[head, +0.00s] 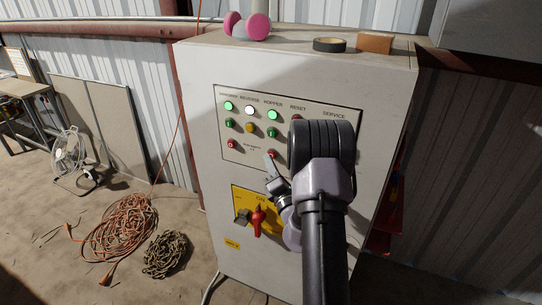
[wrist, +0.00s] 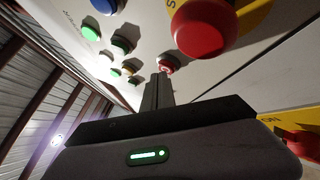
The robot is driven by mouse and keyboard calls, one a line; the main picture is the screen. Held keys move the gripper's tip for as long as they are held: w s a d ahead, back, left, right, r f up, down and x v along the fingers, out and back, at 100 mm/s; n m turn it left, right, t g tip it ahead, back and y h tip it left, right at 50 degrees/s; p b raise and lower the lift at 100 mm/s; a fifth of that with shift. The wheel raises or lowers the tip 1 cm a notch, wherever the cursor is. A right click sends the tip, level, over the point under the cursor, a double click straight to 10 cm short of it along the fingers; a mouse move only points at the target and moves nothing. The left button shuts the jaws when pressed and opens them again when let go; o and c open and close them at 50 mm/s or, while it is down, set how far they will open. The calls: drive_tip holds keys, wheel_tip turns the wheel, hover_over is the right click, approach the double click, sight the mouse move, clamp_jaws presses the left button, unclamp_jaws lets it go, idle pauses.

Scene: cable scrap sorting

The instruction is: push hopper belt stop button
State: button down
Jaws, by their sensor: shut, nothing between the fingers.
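The hopper belt stop button is the red button (head: 272,154) at the bottom of the HOPPER column on the grey cabinet's panel. In the wrist view a red button (wrist: 168,63) sits just beyond my fingertips, apparently the same one. My gripper (head: 269,160) is shut and empty, its tips right by this button. In the wrist view the closed fingers (wrist: 158,80) point up at it and overlap its lower edge. I cannot tell whether they touch it. Above it in the column are a green button (head: 272,133) and a lit green lamp (head: 272,115).
A large red mushroom button (wrist: 205,25) with a yellow surround is close by, hidden in the head view. A red rotary switch (head: 257,221) on a yellow plate is below my gripper. Ear defenders (head: 258,26), tape (head: 330,44) and a brown block (head: 375,43) lie on top.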

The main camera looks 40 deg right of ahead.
drive_tip(key=shift+w+d, duration=0.1)
drive_tip(key=shift+d, duration=0.2)
drive_tip(key=shift+a, duration=0.15)
idle(0.4)
drive_tip(key=shift+s+a, duration=0.3)
drive_tip(key=shift+a, duration=0.35)
drive_tip(key=shift+a, duration=0.1)
drive_tip(key=a, duration=0.1)
drive_tip(key=s+a+b, duration=0.1)
drive_tip(key=a, duration=0.1)
drive_tip(key=s+a+b, duration=0.1)
drive_tip(key=shift+a, duration=0.2)
idle(0.5)
